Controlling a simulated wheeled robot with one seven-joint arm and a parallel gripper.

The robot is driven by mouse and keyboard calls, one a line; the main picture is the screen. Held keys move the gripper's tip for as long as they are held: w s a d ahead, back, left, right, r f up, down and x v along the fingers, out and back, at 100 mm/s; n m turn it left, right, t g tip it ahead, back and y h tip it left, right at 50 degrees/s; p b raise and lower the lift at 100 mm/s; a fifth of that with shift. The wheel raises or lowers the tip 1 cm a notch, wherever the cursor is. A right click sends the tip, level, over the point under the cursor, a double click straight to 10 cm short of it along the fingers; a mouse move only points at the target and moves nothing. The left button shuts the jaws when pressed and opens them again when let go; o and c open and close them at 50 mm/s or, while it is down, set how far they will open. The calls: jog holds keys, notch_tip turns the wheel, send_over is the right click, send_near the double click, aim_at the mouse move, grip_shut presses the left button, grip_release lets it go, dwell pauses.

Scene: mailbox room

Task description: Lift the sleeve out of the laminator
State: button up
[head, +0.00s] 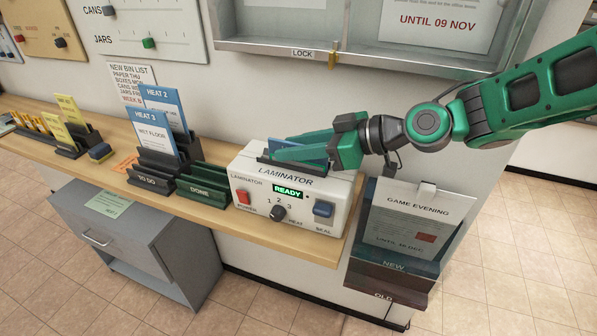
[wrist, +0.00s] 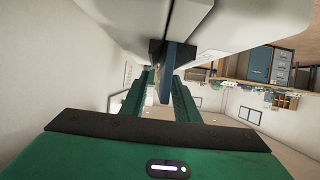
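The white laminator (head: 262,190) stands at the right end of the wooden shelf. Its display reads READY, with a red power switch, a heat knob and a blue seal switch on the front. A blue sleeve (head: 283,144) sticks up from its top, partly hidden by my gripper (head: 276,154). My green gripper reaches in level from the right over the laminator top. In the wrist view, the sleeve (wrist: 166,88) shows edge-on between the two fingers (wrist: 163,78). The fingers stand apart, with a gap visible beside the sleeve. The sleeve's lower part is hidden in the laminator.
A green DONE rack (head: 203,187) stands empty left of the laminator. A notice holder (head: 400,225) hangs at right. A locked notice case (head: 345,50) is on the wall above.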

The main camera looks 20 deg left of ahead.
jog(key=shift+c, duration=0.7)
grip_shut()
